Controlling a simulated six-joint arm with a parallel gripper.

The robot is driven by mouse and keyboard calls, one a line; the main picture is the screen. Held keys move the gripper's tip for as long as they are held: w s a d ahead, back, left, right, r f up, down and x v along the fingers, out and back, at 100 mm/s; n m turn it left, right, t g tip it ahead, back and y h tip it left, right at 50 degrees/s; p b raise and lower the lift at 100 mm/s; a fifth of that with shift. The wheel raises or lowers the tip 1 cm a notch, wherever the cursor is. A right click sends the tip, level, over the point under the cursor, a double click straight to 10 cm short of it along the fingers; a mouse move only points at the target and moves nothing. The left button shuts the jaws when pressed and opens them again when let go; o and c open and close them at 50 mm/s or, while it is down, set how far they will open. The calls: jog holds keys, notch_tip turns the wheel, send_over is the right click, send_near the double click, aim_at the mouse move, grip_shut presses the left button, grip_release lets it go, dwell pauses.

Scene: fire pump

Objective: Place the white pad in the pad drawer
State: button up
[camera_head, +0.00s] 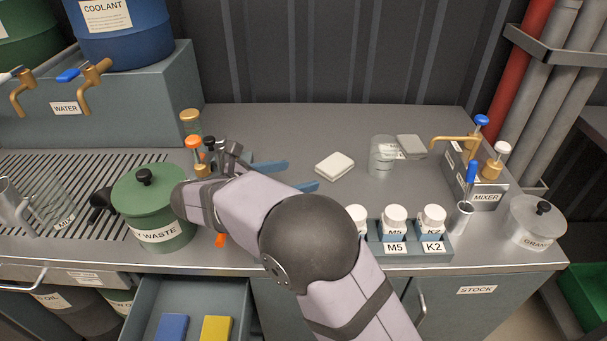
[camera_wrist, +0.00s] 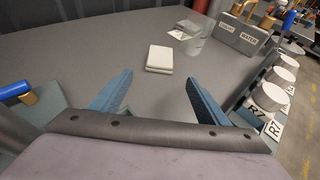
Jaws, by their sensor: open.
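The white pad (camera_head: 334,165) lies flat on the grey bench, right of my gripper. In the wrist view the white pad (camera_wrist: 159,58) sits just beyond my fingertips, centred between them and not touching. My gripper (camera_head: 302,174) is open and empty, its two blue fingers pointing toward the pad; it also shows in the wrist view (camera_wrist: 158,77). An open drawer (camera_head: 258,318) below the bench front, at the lower left, holds a blue pad (camera_head: 172,327) and a yellow pad (camera_head: 216,328). My arm crosses the bench front and hides part of it.
A clear beaker (camera_head: 382,157) and a grey pad-like block (camera_head: 411,146) stand right of the white pad. White-capped jars in a rack (camera_head: 408,247) line the front edge. A green waste pot (camera_head: 152,207) is at left. The bench behind the pad is clear.

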jog(key=shift+o, duration=0.5)
jog(key=shift+s+a+r, duration=0.2)
jog(key=shift+s+a, duration=0.1)
jog(key=shift+s, duration=0.05)
jog(key=b, duration=0.2)
send_near(334, 164)
jog(key=shift+w+d+f, duration=0.4)
jog(key=shift+d, duration=0.05)
jog(key=shift+p+x, duration=0.4)
jog(key=shift+x, duration=3.2)
jog(key=shift+r, duration=0.1)
jog(key=c, duration=1.2)
